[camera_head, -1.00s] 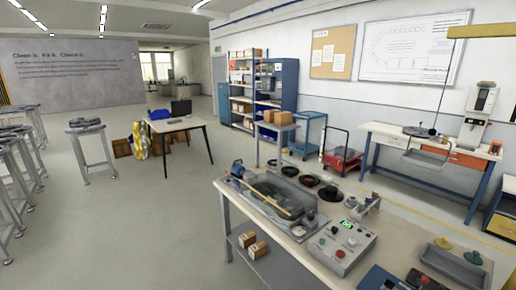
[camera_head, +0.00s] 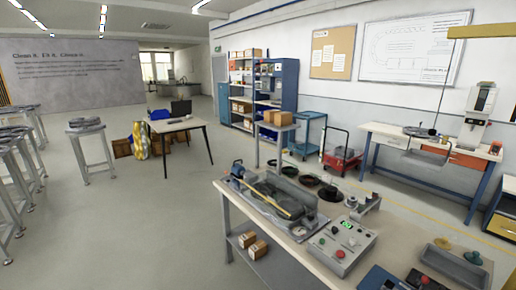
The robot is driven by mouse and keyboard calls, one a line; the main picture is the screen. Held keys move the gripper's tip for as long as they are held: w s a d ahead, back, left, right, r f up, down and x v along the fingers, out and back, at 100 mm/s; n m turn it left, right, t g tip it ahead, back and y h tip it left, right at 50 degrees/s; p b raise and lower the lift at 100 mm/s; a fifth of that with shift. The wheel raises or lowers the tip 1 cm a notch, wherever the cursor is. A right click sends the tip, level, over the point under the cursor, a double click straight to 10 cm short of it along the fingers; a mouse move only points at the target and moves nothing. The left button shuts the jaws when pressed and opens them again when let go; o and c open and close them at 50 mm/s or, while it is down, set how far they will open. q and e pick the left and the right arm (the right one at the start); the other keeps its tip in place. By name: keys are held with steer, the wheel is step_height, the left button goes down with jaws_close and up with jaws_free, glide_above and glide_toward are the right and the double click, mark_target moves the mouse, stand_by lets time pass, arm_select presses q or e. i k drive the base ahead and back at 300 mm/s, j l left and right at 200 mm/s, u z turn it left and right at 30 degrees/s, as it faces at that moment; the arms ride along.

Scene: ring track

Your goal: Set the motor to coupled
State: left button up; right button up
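The motor looks to be the blue cylindrical part (camera_head: 238,170) at the far left end of the ring track unit (camera_head: 272,199) on the near workbench. The track unit is a grey plate with a dark oval and a yellow bar across it. Whether the motor is coupled is too small to tell. A grey control box (camera_head: 342,246) with a lit green display, a red button and other knobs stands at the unit's near right. Neither of my grippers is in the picture.
The workbench (camera_head: 228,198) also holds dark round dishes (camera_head: 308,180), a grey tray (camera_head: 455,265) and dark devices at the near edge. Cardboard boxes (camera_head: 258,249) lie on its lower shelf. Open floor (camera_head: 130,225) lies to the left, with stools (camera_head: 87,150) beyond.

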mark_target(238, 171)
steer(key=i+l+z, duration=0.1)
steer(key=i, duration=0.25)
steer(key=i+l, duration=0.3)
steer(key=i+l+z, duration=0.15)
steer(key=i, duration=0.25)
